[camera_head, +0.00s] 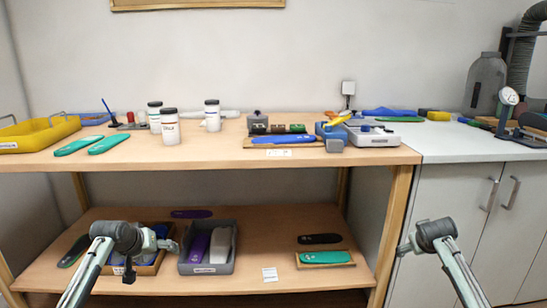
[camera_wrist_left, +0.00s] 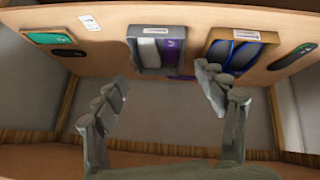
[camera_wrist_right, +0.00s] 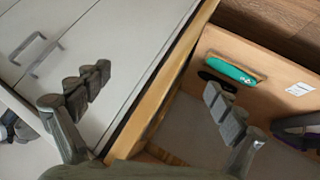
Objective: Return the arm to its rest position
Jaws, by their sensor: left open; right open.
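My left gripper (camera_head: 129,270) is small in the head view, in front of the lower shelf near the box with blue insoles (camera_head: 165,267). In the left wrist view the left gripper (camera_wrist_left: 162,79) has its fingers wide apart with nothing between them. My right gripper (camera_wrist_right: 156,82) is also open and empty in the right wrist view, its fingers spread in front of the cabinet and shelf edge. In the head view the right arm stands before the white cabinet (camera_head: 445,195), and its fingers are hardly visible. Neither gripper visibly touches anything.
The wooden bench top (camera_head: 225,155) carries a yellow tray (camera_head: 40,134), green insoles (camera_head: 78,146), white jars (camera_head: 170,130) and tools. The lower shelf (camera_head: 255,225) holds a grey bin (camera_head: 208,268) and a green insole (camera_head: 326,257) on a board. The shelf's middle is mostly clear.

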